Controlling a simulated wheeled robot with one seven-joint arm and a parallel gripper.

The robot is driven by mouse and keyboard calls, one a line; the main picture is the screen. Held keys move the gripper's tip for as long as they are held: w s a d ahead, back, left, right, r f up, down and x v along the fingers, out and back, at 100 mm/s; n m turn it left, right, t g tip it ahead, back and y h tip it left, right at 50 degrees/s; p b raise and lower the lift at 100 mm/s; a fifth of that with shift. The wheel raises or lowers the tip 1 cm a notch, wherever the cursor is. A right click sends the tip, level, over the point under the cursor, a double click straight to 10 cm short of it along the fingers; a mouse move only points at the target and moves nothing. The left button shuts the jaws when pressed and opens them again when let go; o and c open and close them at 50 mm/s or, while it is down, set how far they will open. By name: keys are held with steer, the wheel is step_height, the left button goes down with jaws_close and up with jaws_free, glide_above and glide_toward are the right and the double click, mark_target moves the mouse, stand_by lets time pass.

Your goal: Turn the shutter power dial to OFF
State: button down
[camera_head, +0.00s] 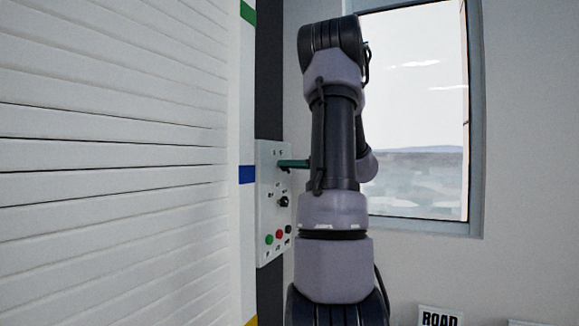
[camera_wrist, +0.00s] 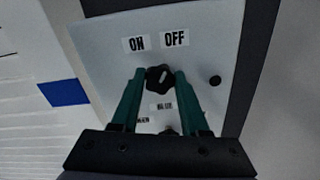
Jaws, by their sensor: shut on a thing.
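The shutter power dial (camera_wrist: 160,78) is a black lobed knob with a light pointer mark, below the ON label (camera_wrist: 137,43) and the OFF label (camera_wrist: 174,39) on a pale control panel (camera_wrist: 105,70). Its mark tilts slightly to the upper right. My gripper (camera_wrist: 159,76) is shut on the dial, with one teal finger on each side of it. In the head view, a teal finger (camera_head: 293,163) reaches the upper part of the panel (camera_head: 264,205).
Below on the panel are a second black knob (camera_head: 283,201), a green button (camera_head: 268,239), a red button (camera_head: 279,234) and a black button (camera_head: 288,229). A white slatted shutter (camera_head: 110,160) stands left. A window (camera_head: 415,110) is at right.

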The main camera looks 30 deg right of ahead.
steer(key=shift+c, duration=2)
jaws_free()
steer(key=v, duration=1.1)
steer(key=shift+w, duration=0.1)
steer(key=s+a+f+n+g, duration=0.2)
steer(key=a+n+g, duration=0.35)
steer(key=a, duration=0.65)
steer(key=s+a+f+n+g, duration=0.15)
steer(key=a+n+g, duration=0.25)
steer(key=a+n, duration=0.55)
steer(key=s+a+f+n+t+h, duration=0.1)
steer(key=s+a+f+n+h, duration=0.2)
steer(key=s+a+n+h, duration=0.4)
steer(key=s+a+n, duration=0.2)
steer(key=a+n, duration=0.3)
steer(key=n, duration=0.1)
steer(key=shift+f, duration=0.3)
